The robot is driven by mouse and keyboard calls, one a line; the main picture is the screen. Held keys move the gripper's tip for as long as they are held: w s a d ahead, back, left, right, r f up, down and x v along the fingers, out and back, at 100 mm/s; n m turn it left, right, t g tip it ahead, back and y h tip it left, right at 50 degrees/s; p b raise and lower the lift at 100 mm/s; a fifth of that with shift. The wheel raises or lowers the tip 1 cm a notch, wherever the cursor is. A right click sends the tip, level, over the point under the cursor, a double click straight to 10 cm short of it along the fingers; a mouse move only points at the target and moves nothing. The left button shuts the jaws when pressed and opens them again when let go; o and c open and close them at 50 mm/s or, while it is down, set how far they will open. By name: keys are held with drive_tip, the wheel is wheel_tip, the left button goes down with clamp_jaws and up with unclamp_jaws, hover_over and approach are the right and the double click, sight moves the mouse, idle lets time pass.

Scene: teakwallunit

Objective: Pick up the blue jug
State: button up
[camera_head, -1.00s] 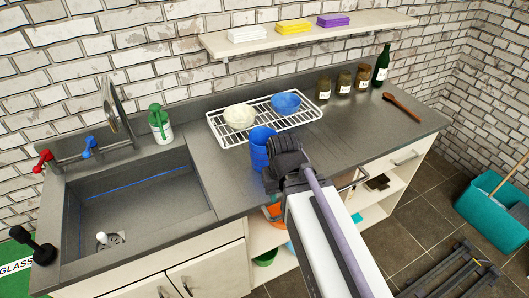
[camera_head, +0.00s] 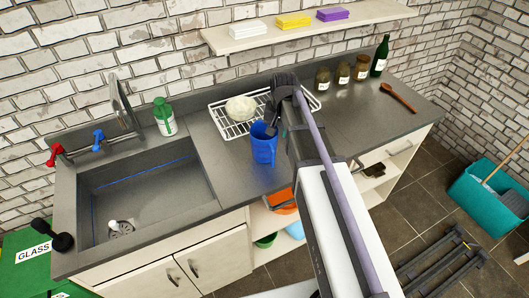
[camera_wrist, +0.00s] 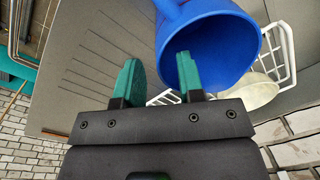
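The blue jug (camera_head: 264,146) stands upright on the worktop just in front of the wire rack. In the wrist view its wide open mouth and rim (camera_wrist: 208,48) fill the top centre, with part of its handle at the upper left. My gripper (camera_head: 275,128) is at the jug's upper right side, near the rim.
The wire rack (camera_head: 227,127) behind the jug holds a cream bowl (camera_head: 241,108). The sink (camera_head: 150,195) lies to the left. Jars (camera_head: 343,76), a green bottle (camera_head: 380,57) and a wooden spoon (camera_head: 398,97) are to the right. A shelf (camera_head: 290,36) hangs above.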

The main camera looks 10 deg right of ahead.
drive_tip(key=f+b, duration=0.5)
drive_tip(key=shift+w+a+f, duration=0.15)
drive_tip(key=shift+a+f, duration=0.05)
drive_tip(key=shift+r, duration=0.25)
clamp_jaws()
